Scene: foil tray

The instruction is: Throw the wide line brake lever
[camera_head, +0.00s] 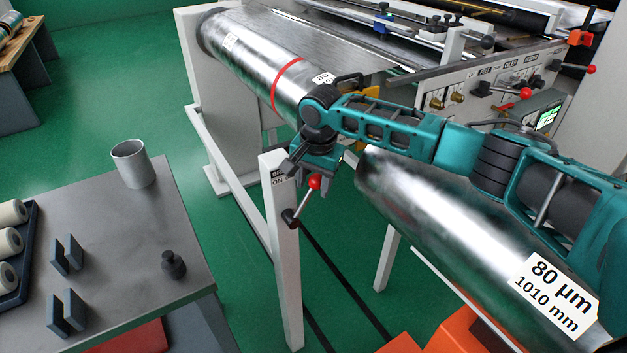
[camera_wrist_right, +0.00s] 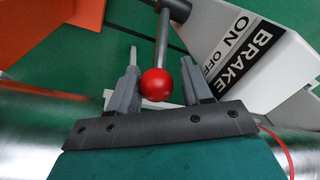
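The brake lever is a grey rod with a red ball knob (camera_head: 315,181), pivoted at a dark hub on a white post (camera_head: 285,265). The post's label reads BRAKE, ON, OFF, partly hidden in the head view and clearer in the right wrist view. The rod slants up and right from the hub in the head view. My right gripper (camera_head: 308,174) is at the knob. In the right wrist view, its fingers (camera_wrist_right: 158,68) stand apart on either side of the red knob (camera_wrist_right: 157,85), with visible gaps. My left gripper is out of view.
A large foil roll (camera_head: 450,215) labelled 80 µm, 1010 mm lies under my right arm. Another steel roll (camera_head: 255,62) and a control panel (camera_head: 490,85) are behind. A grey table (camera_head: 110,210) with a cup (camera_head: 133,165) stands left. Green floor lies between table and post.

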